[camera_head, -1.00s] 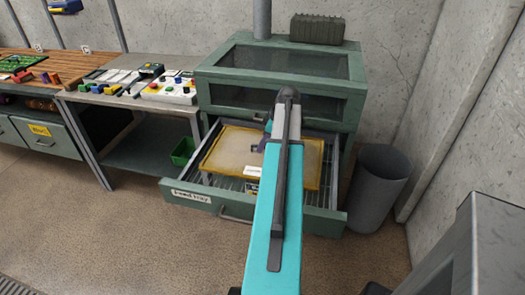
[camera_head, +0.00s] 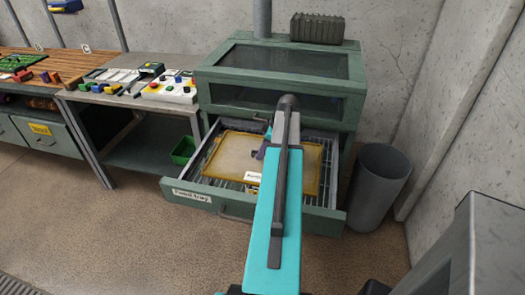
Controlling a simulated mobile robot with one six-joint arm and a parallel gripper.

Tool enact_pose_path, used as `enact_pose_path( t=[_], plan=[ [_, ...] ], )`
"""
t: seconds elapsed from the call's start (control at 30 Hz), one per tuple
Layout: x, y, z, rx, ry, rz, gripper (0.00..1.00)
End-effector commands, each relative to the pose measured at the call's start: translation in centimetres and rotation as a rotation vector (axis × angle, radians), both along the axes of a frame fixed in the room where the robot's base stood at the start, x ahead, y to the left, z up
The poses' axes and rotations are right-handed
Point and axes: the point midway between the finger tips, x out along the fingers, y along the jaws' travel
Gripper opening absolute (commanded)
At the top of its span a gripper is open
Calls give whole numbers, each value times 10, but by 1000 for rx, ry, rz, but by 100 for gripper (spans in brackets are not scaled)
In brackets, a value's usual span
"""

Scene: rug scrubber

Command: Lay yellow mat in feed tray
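The yellow mat (camera_head: 228,163) has a yellow border and a paler middle, with a small white label on its front edge. It lies roughly level within the open feed tray (camera_head: 196,196), a green pulled-out drawer with a wire rack inside. Whether the mat touches the rack all over cannot be told. My teal arm reaches over the tray and hides the mat's middle right. My gripper (camera_head: 262,151) shows only as a small dark part beside the arm, over the mat. Its fingertips are mostly hidden, so open or shut cannot be told.
The green machine (camera_head: 280,90) with dark windows stands behind the tray. A grey bin (camera_head: 375,190) is to its right. A bench (camera_head: 130,97) with colored parts and a green box (camera_head: 183,150) are to the left. The floor in front is clear.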

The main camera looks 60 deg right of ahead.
Motion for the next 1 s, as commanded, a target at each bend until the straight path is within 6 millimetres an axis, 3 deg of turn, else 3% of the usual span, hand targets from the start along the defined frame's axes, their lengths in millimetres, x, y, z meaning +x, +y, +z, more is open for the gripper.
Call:
enact_pose_path(
  t=[0.47, 1.0],
  plan=[
    [-1, -1, 6, -1, 0, 0, 31],
    [-23, -8, 60, -3, -1, -1, 31]
  ],
)
